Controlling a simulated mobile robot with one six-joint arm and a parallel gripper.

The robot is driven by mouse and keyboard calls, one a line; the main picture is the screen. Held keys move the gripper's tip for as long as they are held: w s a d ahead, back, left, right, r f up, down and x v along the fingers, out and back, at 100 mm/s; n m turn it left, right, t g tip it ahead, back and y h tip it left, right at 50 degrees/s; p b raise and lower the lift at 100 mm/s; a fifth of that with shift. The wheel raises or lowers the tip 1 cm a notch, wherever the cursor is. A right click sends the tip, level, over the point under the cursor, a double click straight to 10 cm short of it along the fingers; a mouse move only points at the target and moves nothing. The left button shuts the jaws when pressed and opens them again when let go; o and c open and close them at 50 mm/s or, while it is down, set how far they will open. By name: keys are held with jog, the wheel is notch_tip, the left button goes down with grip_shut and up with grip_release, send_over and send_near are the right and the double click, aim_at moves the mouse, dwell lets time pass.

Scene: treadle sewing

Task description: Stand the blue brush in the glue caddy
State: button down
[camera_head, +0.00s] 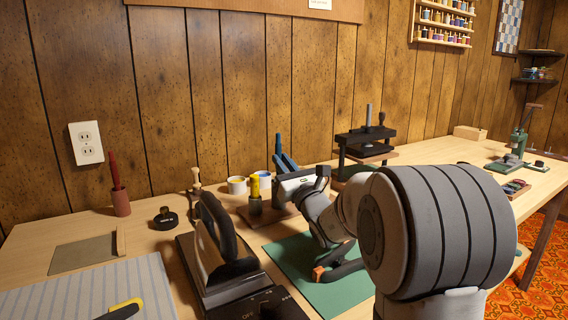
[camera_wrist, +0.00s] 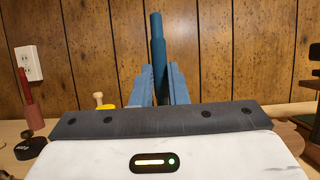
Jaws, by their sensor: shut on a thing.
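The blue brush (camera_wrist: 157,45) stands roughly upright between the two blue fingers of my gripper (camera_wrist: 159,82) in the wrist view. My gripper is shut on it. In the head view the brush (camera_head: 279,142) rises at the fingers, above the back of the green mat. Its lower end is hidden by my gripper and wrist. A low brown wooden base (camera_head: 243,216), which looks like the glue caddy, lies just left of my gripper. An olive holder (camera_head: 255,207) with a yellow handle (camera_head: 255,184) stands on it. I cannot tell whether the brush touches the caddy.
Two pale cups (camera_head: 237,186) stand behind the holder. A dark iron (camera_head: 225,245) stands in front to the left. A black press (camera_head: 365,145) is behind on the right. A green mat (camera_head: 290,252) lies under my arm. A red tool in a holder (camera_head: 120,200) stands far left.

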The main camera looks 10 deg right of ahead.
jog(key=shift+f, duration=0.15)
jog(key=c, duration=1.3)
grip_release()
jog(key=shift+c, duration=0.2)
notch_tip(320, 180, up, 10)
jog(key=p, duration=0.4)
